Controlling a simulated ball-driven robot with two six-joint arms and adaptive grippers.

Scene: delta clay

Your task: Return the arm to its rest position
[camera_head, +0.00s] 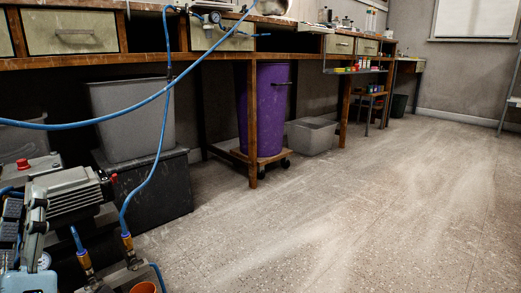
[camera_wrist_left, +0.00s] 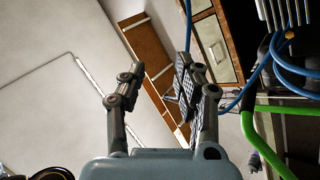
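My left gripper (camera_head: 24,208) shows at the lower left edge of the head view, in front of a grey motor-like machine. Part of it is cut off by the frame edge. In the left wrist view, the left gripper (camera_wrist_left: 157,80) has its two fingers spread apart with nothing held between them. The rest of the left arm is mostly out of sight. My right gripper is in neither view.
The grey machine (camera_head: 75,195) with blue hoses (camera_head: 150,165) is close by the left gripper. A long wooden bench (camera_head: 130,60) runs along the wall. A purple bin (camera_head: 268,110) and grey tub (camera_head: 311,136) stand below. The floor (camera_head: 370,210) at right is clear.

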